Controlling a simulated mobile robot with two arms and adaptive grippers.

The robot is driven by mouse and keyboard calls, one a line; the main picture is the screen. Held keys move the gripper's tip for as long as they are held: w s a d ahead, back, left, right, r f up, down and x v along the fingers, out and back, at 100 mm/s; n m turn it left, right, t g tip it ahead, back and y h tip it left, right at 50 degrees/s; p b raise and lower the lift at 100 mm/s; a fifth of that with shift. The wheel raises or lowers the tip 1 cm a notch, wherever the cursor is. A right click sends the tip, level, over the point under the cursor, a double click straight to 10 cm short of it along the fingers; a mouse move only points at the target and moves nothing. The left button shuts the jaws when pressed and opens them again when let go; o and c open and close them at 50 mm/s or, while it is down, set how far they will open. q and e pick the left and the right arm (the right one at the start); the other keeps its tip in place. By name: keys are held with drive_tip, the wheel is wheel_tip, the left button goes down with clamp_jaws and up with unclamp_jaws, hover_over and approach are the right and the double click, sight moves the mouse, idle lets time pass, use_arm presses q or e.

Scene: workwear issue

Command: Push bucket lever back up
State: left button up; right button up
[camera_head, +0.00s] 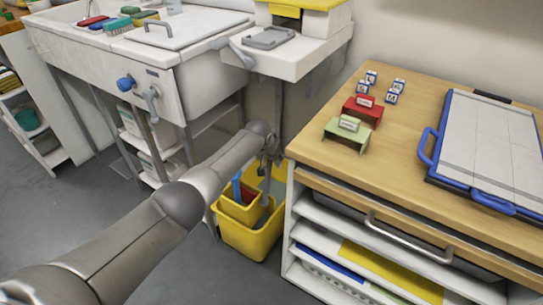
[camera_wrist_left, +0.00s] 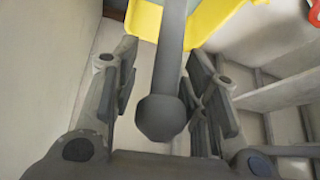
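The yellow bucket (camera_head: 247,238) stands on the floor between the sink unit and the wooden cabinet, with a smaller yellow compartment and a blue item in it. Its grey lever (camera_wrist_left: 172,50) ends in a dark rounded knob and lies between my left gripper's fingers in the wrist view. My left gripper (camera_wrist_left: 160,95) is open, with a gap between the lever and the left finger; contact on the right side cannot be told. In the head view my left arm reaches over the bucket and partly hides the gripper and lever. My right gripper is not in view.
The wooden cabinet (camera_head: 400,130) stands close on the right, carrying red and green holders and a blue-edged board (camera_head: 488,140). The white sink unit (camera_head: 200,85) is behind and left. Grey floor (camera_head: 190,270) is open in front of the bucket.

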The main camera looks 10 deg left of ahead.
use_arm(q)
drive_tip(key=v, duration=1.2)
drive_tip(key=shift+d, duration=0.1)
idle(0.4)
